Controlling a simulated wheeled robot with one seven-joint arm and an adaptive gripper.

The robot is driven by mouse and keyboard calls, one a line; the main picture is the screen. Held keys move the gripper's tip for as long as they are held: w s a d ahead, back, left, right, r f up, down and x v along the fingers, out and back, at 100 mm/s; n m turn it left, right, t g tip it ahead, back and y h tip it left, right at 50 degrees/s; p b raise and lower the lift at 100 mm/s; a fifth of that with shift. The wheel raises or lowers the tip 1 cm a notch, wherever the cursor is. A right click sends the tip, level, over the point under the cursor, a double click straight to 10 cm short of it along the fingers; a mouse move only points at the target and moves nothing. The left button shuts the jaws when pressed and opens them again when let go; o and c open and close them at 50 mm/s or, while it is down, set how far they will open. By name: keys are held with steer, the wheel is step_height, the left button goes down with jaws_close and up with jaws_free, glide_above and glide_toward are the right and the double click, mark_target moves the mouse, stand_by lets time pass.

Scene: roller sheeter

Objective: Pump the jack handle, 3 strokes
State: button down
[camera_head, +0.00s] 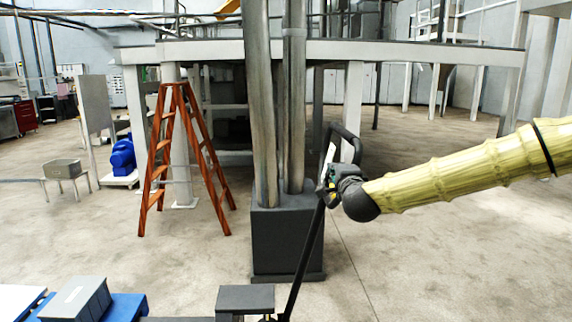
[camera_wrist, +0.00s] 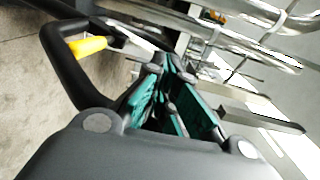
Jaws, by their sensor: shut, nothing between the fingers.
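The jack handle is a long black pole (camera_head: 305,258) that leans up and to the right from the bottom of the head view. It ends in a black loop grip (camera_head: 352,137), which also shows at the left of the wrist view (camera_wrist: 61,70) with a yellow lever (camera_wrist: 88,46) inside it. My gripper (camera_head: 327,187) is at the top of the pole, just below the loop. In the wrist view its teal-padded fingers (camera_wrist: 175,85) are close together with nothing held, beside the loop. Whether they touch the handle I cannot tell. The pole's lower end is hidden.
A dark pillar base (camera_head: 287,238) with steel pipes (camera_head: 262,110) stands just behind the handle. An orange stepladder (camera_head: 160,150) is to the left. A blue pallet (camera_head: 125,306) bearing a grey box (camera_head: 76,298) is at lower left. The floor at right is clear.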

steer(key=a+r, duration=0.1)
steer(key=a, duration=1.8)
steer(key=shift+r, duration=0.25)
steer(key=shift+a, duration=0.1)
steer(key=d, duration=0.6)
steer(key=shift+b, duration=0.3)
steer(key=d, duration=0.5)
steer(key=shift+d+b, duration=0.35)
